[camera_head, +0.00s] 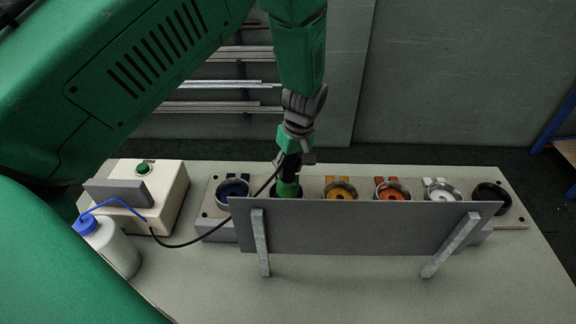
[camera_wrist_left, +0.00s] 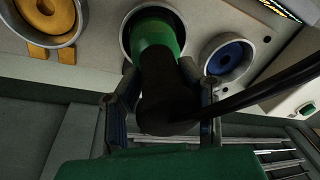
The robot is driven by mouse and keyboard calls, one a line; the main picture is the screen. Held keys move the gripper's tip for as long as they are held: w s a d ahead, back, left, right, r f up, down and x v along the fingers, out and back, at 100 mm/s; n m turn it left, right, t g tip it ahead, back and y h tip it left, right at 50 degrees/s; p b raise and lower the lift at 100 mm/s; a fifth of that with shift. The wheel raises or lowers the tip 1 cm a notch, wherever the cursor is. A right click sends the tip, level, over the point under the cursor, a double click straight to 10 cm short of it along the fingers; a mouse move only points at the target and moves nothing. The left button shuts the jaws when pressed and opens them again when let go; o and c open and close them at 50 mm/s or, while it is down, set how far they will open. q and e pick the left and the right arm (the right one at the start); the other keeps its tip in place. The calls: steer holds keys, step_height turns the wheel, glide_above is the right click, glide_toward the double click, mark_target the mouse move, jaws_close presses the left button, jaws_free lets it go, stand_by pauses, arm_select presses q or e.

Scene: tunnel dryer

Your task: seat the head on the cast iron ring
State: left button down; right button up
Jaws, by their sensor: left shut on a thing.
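The head, a black handle with a green lower end (camera_head: 288,188), is held by my left gripper (camera_head: 292,157). It stands at the second place from the left in the row. In the left wrist view the head's green end (camera_wrist_left: 155,36) is at the mouth of a grey ring (camera_wrist_left: 124,38); I cannot tell whether it is seated. My left gripper's fingers (camera_wrist_left: 165,95) are shut on both sides of the black part. The dark ring at the row's right end (camera_head: 507,190) looks like the cast iron one. My right gripper is not in view.
A grey panel (camera_head: 350,229) on slanted legs stands before the row and hides its lower part. Rings with blue (camera_head: 232,189), yellow (camera_head: 340,189), orange (camera_head: 392,189) and white (camera_head: 442,191) centres share the block. A green-button box (camera_head: 157,195), black cable and white bottle (camera_head: 113,250) are left.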

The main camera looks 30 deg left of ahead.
arm_select(q)
steer(key=shift+f, duration=0.1)
steer(key=shift+a+f, duration=0.25)
steer(key=shift+a, duration=0.05)
steer(key=c, duration=1)
jaws_free()
steer(key=shift+a, duration=0.2)
steer(key=shift+d, duration=0.25)
steer(key=shift+d+r, duration=0.1)
steer(key=shift+r, duration=0.3)
steer(key=r, duration=0.7)
steer(key=w+r, duration=0.1)
steer(key=r, duration=0.2)
steer(key=shift+d+r, duration=0.35)
steer(key=shift+d, duration=0.05)
steer(key=shift+r, duration=0.1)
steer(key=shift+s+d, duration=0.1)
